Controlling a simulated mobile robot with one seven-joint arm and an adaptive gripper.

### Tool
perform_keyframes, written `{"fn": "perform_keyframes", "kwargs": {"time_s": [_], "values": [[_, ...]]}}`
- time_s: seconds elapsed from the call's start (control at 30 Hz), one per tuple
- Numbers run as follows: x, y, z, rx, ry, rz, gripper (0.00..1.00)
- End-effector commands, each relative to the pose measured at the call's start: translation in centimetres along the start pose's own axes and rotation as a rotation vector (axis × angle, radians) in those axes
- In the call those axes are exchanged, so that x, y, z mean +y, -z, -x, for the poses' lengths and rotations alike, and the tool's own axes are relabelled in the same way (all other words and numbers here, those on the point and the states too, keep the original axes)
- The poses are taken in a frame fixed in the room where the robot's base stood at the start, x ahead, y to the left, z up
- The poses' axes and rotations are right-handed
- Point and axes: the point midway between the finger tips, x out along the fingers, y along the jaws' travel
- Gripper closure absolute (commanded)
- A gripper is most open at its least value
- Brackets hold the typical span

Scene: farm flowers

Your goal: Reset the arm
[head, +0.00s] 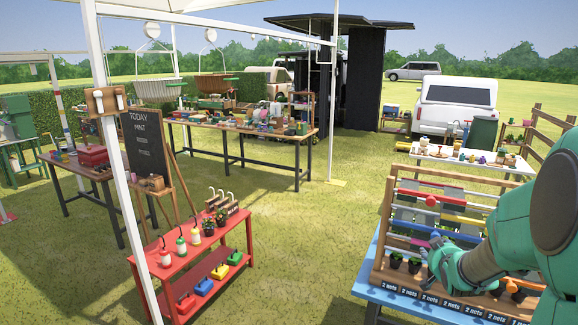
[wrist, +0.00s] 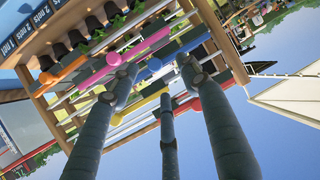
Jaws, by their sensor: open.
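My gripper (head: 437,250) is at the right of the head view, in front of a wooden rack (head: 388,212) on a blue table (head: 372,285). In the wrist view its dark fingers (wrist: 160,84) are spread and empty. The rack shows there tilted, with orange (wrist: 62,72), pink (wrist: 138,46), blue (wrist: 155,68), yellow (wrist: 140,106) and red (wrist: 210,86) coloured pieces on its rails. The fingers overlap these pieces in the picture; I cannot tell whether they touch. My teal arm hides the rack's right part in the head view.
Small potted plants (head: 395,260) stand along the rack's front, above a "2 nets" label strip (head: 430,300). A red stand (head: 205,262) with bottles is at the lower left. A white table (head: 470,165) is behind the rack. Open grass (head: 310,240) lies between the stands.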

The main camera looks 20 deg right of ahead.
Motion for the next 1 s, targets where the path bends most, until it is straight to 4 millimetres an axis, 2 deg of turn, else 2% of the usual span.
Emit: {"fn": "perform_keyframes", "kwargs": {"time_s": [0.03, 0.2, 0.47, 0.7, 0.9, 1.0], "values": [[-2.1, 1.2, 1.5, -0.014, 0.018, 0.011, 0.54], [-7.8, 2.7, 6.5, -0.093, 0.068, 0.04, 0.54], [-15.6, 2.9, 15.9, -0.215, 0.158, 0.083, 0.54], [-21.1, 1.1, 25.8, -0.33, 0.257, 0.133, 0.54], [-24.1, -1.8, 34.6, -0.428, 0.352, 0.186, 0.54], [-24.9, -3.5, 38.9, -0.476, 0.399, 0.216, 0.54]]}}
